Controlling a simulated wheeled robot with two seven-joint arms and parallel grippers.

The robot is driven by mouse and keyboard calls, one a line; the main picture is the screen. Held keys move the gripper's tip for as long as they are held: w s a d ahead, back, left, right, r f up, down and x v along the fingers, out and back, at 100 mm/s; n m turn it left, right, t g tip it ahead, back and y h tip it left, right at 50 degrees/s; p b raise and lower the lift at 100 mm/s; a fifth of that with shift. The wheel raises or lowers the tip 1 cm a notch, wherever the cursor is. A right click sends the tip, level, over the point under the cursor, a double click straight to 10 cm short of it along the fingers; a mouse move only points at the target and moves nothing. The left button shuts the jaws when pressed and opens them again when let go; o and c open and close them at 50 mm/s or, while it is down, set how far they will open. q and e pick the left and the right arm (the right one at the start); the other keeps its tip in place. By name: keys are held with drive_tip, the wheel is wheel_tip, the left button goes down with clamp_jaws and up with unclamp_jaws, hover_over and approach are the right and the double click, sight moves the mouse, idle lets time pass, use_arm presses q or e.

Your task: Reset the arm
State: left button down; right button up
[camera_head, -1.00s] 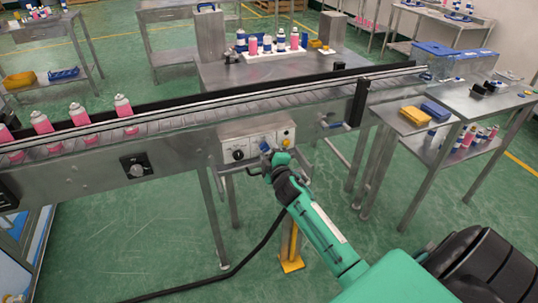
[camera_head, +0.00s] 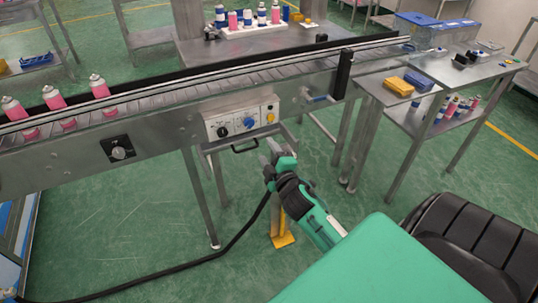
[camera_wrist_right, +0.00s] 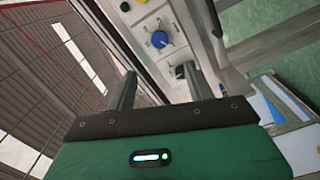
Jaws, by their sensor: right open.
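My right gripper (camera_head: 272,150) is open and empty in the head view, just below and to the right of the control box (camera_head: 240,119) on the conveyor's side. The box carries a blue knob (camera_head: 249,122), a black knob (camera_head: 222,131) and a yellow button (camera_head: 270,117). In the right wrist view the two fingers of my right gripper (camera_wrist_right: 158,90) stand apart, with the blue knob (camera_wrist_right: 159,40) beyond them and nothing between them. My left gripper is not in view.
The conveyor (camera_head: 180,113) crosses the view, with several pink cans (camera_head: 55,99) at its left.

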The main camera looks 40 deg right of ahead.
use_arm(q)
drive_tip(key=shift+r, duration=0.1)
use_arm(e)
drive_tip(key=shift+s, duration=0.2)
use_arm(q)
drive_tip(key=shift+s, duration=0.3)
